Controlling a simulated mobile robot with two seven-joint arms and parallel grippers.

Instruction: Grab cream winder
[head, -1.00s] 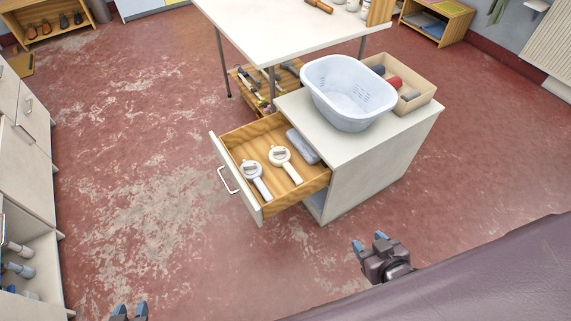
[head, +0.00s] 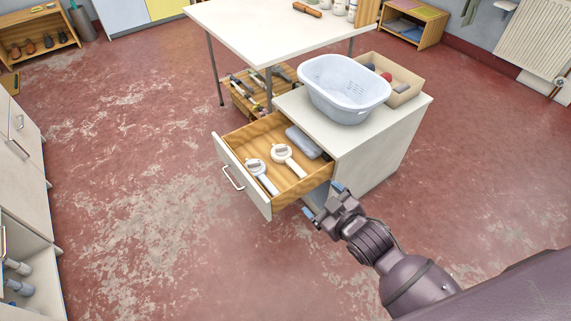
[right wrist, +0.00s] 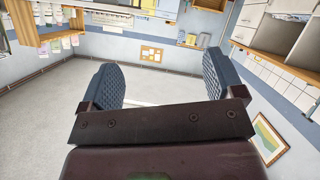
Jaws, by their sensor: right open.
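Two winders with round heads and straight handles lie side by side in the open wooden drawer (head: 233,148). The right one looks the creamier, so I take it as the cream winder (head: 282,151). The other is a whiter winder (head: 256,167) nearer the drawer front. My right gripper (head: 323,200) is open and empty, just right of the drawer's near corner and apart from both winders. Its two spread blue pads also show in the right wrist view (right wrist: 161,84), with nothing between them. My left gripper is out of view.
A grey-blue box-like item (head: 304,142) lies at the drawer's back. The cabinet (head: 380,150) carries a pale basin (head: 345,88) and an open box (head: 408,97). A white table (head: 255,30) stands behind. The floor left of the drawer is clear.

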